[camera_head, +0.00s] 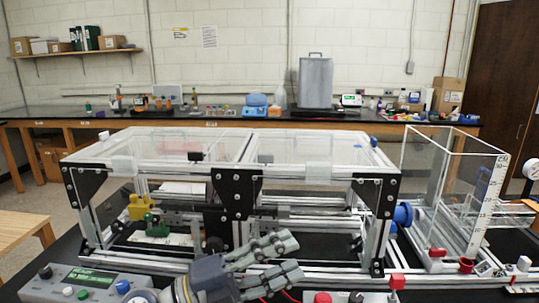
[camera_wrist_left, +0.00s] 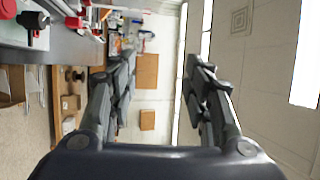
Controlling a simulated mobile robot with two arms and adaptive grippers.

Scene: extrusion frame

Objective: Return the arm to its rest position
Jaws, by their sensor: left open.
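My left gripper (camera_head: 284,259) is at the lower middle of the head view, in front of the extrusion frame (camera_head: 250,134). Its two grey fingers point right and stand apart, with nothing between them. In the left wrist view the gripper (camera_wrist_left: 160,75) is also open and empty, with the room's wall and ceiling beyond it, turned sideways. My right gripper is in neither view.
A control box (camera_head: 85,284) with knobs and a green display sits at the lower left. A clear tank (camera_head: 455,190) stands right of the frame. A red button (camera_head: 322,297) is near the bottom edge. A back bench (camera_head: 60,113) holds lab items.

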